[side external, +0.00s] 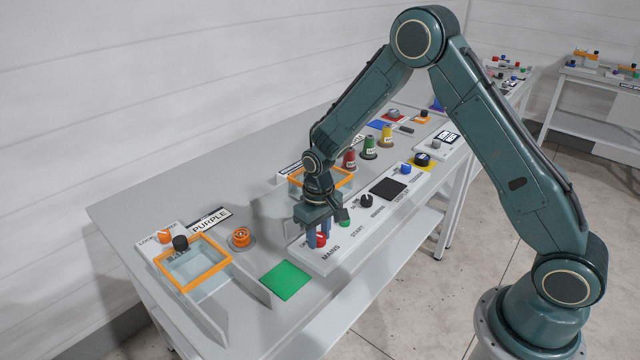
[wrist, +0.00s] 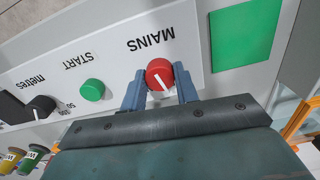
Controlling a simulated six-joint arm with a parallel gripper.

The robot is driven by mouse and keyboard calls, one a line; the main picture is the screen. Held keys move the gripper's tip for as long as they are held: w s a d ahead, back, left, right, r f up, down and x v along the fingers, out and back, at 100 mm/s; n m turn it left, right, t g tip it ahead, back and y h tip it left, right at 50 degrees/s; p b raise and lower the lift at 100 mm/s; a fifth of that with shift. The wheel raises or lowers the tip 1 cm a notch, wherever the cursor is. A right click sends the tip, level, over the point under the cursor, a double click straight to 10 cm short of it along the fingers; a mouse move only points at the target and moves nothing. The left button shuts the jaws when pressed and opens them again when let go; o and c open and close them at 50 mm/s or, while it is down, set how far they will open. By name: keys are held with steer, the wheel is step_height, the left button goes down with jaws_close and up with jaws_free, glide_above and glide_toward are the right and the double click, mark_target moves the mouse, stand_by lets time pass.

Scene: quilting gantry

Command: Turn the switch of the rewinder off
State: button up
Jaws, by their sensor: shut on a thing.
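The red MAINS switch (side external: 321,240) is a round knob at the near left end of a long light control panel (side external: 322,262). In the wrist view the red knob (wrist: 159,70) shows a white pointer line, slanted across its face. My gripper (side external: 317,231) points down over the knob. In the wrist view its two blue-grey fingers (wrist: 160,84) stand on either side of the knob and are shut on it. The position marks around the knob are largely hidden by the fingers.
A green START button (wrist: 92,90) and a black knob (wrist: 42,104) sit beside the switch. A green square (side external: 287,280) lies left of the panel. An orange-rimmed bin (side external: 222,262) stands at the left; cones of thread (side external: 369,148) stand behind the panel.

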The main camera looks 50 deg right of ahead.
mark_target(319, 236)
steer(key=shift+n, duration=1.7)
steer(key=o, duration=1)
steer(key=shift+r, duration=0.15)
steer(key=shift+r, duration=6.8)
